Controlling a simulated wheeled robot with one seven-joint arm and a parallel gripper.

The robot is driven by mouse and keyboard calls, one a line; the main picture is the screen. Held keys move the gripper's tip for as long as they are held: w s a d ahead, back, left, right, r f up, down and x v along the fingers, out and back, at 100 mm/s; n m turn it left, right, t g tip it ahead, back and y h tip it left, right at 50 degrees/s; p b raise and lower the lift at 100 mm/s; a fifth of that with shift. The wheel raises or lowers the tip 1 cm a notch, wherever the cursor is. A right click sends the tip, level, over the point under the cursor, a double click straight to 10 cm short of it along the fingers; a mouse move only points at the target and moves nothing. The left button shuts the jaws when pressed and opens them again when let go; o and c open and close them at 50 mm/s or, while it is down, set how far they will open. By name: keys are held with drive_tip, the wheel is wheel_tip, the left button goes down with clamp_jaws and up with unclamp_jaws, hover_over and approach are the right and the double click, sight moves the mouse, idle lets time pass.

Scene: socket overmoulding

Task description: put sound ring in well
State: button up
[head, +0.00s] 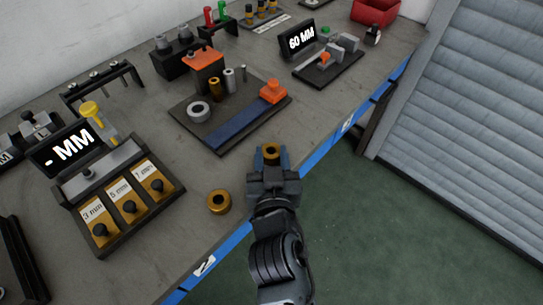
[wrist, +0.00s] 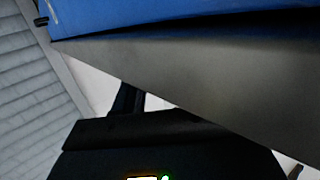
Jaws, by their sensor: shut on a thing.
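My gripper (head: 269,158) is shut on a brass ring (head: 270,151), over the front edge of the bench in the head view. A second brass ring (head: 219,201) lies on the bench to the left of my gripper. I cannot tell by eye which ring is sound. A dark fixture plate (head: 232,143) lies beyond my gripper, with a grey ring-shaped part (head: 199,110) open at the top; I cannot tell whether that is the well. The wrist view shows neither ring.
On the plate stand a brass cylinder (head: 215,88), an orange block (head: 272,91) and a blue strip (head: 236,121). A gauge stand (head: 113,205) with yellow blocks is at left. Bare bench lies between the loose ring and plate.

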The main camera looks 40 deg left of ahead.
drive_tip(key=shift+f, duration=0.15)
drive_tip(key=o, duration=1.1)
drive_tip(key=b+v, duration=0.1)
drive_tip(key=v, duration=0.6)
drive_tip(key=shift+s+r+b, duration=0.25)
drive_tip(key=shift+s+b, duration=0.1)
drive_tip(key=shift+s, duration=0.1)
drive_tip(key=shift+d, duration=0.15)
